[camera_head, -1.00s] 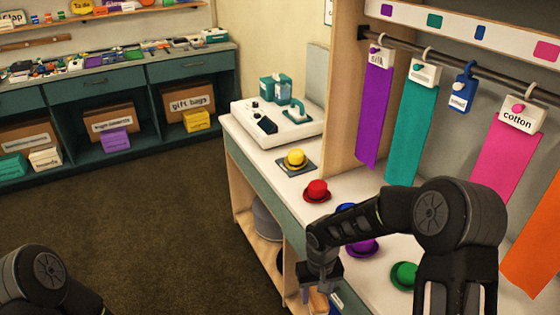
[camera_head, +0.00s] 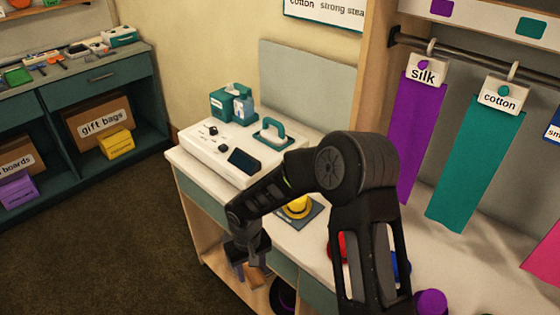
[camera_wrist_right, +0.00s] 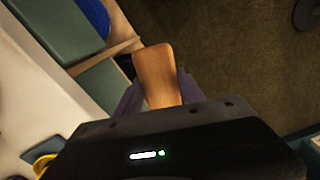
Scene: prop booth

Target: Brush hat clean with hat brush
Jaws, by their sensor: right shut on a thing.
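My right gripper (camera_head: 246,262) hangs in front of the counter's front edge, left of the yellow hat. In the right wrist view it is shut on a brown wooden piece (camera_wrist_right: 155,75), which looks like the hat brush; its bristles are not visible. The yellow hat (camera_head: 298,207) sits on a dark mat (camera_head: 313,217) on the counter, partly hidden by my right arm. The red hat (camera_head: 336,247), blue hat (camera_head: 403,266) and purple hat (camera_head: 431,302) stand farther right, partly hidden or cut off. My left gripper is not in view.
A white console (camera_head: 215,150) with a teal-handled tool (camera_head: 271,134) stands behind the yellow hat. Purple (camera_head: 408,120) and teal (camera_head: 470,170) cloth strips hang from a rail at right. A dark round thing (camera_head: 283,296) lies under the counter. Open floor lies left.

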